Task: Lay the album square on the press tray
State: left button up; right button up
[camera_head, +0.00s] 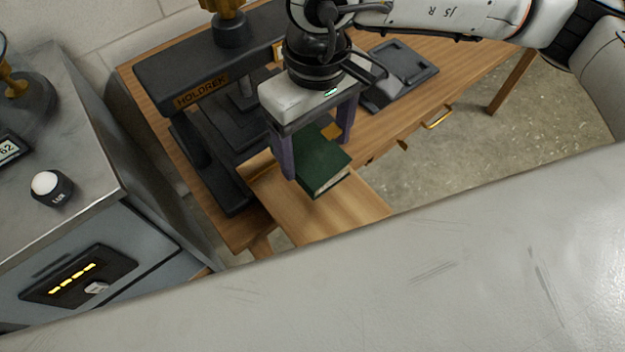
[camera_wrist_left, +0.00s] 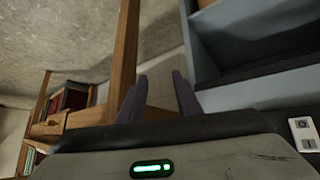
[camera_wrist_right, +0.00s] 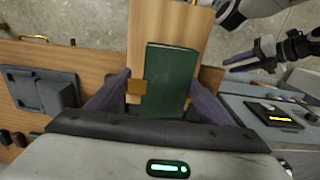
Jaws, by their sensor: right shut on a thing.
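The dark green album (camera_head: 325,163) is between the purple fingers of my right gripper (camera_head: 318,158), over a pale wooden board (camera_head: 340,215) in front of the press. The board looks like the press tray, though I cannot be sure. In the right wrist view the album (camera_wrist_right: 170,85) lies along the board (camera_wrist_right: 150,22), with a brass piece (camera_wrist_right: 137,87) at its left edge by one finger. Whether the album touches the board is unclear. My left gripper (camera_wrist_left: 160,80) is open and empty; its fingers also show in the right wrist view (camera_wrist_right: 240,63).
The black HOLDREK press (camera_head: 205,90) stands on the wooden table left of the album. A dark grey square stand (camera_head: 402,62) lies on the table at the right. A grey cabinet (camera_head: 110,140) with a LUX knob is at the left. My pale body part crosses the foreground.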

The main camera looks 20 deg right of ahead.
notch_tip(320, 180, down, 4)
jog(key=shift+f, duration=0.1)
jog(key=shift+f+p, duration=0.3)
jog(key=shift+f, duration=0.3)
notch_tip(320, 180, down, 3)
jog(key=shift+r, duration=0.1)
jog(key=o, duration=1.2)
pick_arm(q)
jog(key=shift+w+d+r, duration=0.1)
jog(key=shift+w+r, duration=0.3)
jog(key=shift+r, duration=0.3)
jog(key=shift+r, duration=0.1)
pick_arm(e)
jog(key=shift+w+r, duration=0.1)
jog(key=shift+r, duration=0.1)
pick_arm(q)
jog(key=shift+f+b, duration=0.6)
jog(key=shift+f, duration=0.1)
pick_arm(e)
notch_tip(320, 180, up, 12)
jog(key=shift+f, duration=0.2)
